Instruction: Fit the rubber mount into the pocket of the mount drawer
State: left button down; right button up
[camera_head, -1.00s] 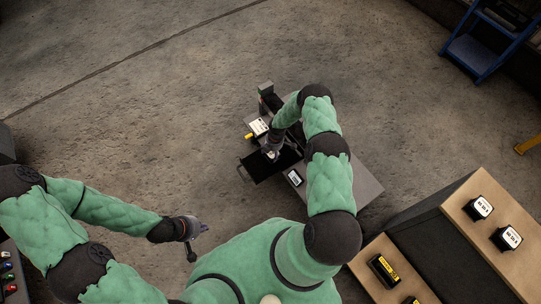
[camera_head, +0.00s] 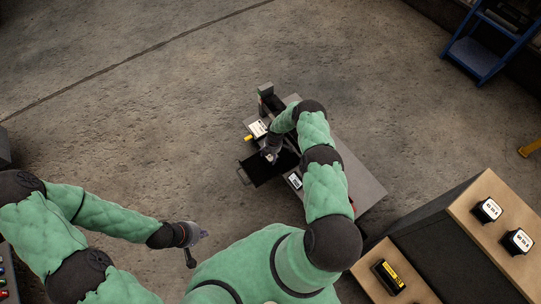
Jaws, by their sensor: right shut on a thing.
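The mount drawer (camera_head: 259,172) is a dark, shallow drawer pulled out at the left side of the grey enclosure (camera_head: 360,184). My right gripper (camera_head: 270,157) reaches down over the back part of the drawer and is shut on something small. That is probably the rubber mount, but the gripper and its small size in the picture hide its shape. I cannot tell whether it touches the pocket, which is not distinguishable. My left gripper (camera_head: 198,245) is open and empty, held low left of my body and away from the drawer.
A white label (camera_head: 258,129) and a yellow part (camera_head: 248,138) are just behind the drawer. A wooden-edged bench (camera_head: 455,217) at the lower right carries labelled blocks (camera_head: 488,209) and a black-yellow box (camera_head: 388,275). A blue step stand (camera_head: 477,50) is far right. Open floor lies left.

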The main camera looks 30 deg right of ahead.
jog(key=o, duration=1.7)
jog(key=shift+f, duration=0.1)
notch_tip(320, 180, up, 11)
jog(key=d+p, duration=0.1)
jog(key=p, duration=0.4)
jog(key=s+a+r+m+y, duration=0.1)
jog(key=s+a+r+m, duration=0.15)
jog(key=a, duration=0.35)
jog(key=s+a+r+m+y, duration=0.1)
jog(key=s+a+r+m, duration=0.15)
jog(key=a, duration=0.25)
jog(key=s+a+r+m, duration=0.3)
jog(key=s+a+m, duration=0.1)
jog(key=s, duration=0.2)
jog(key=s+a+r+m, duration=0.4)
jog(key=s+m, duration=0.1)
jog(key=s, duration=0.2)
jog(key=s+a+r+m, duration=0.4)
jog(key=s, duration=0.3)
jog(key=shift+s+a+m+y, duration=0.15)
jog(key=shift+a+m+y, duration=0.1)
jog(key=shift+m+y, duration=0.05)
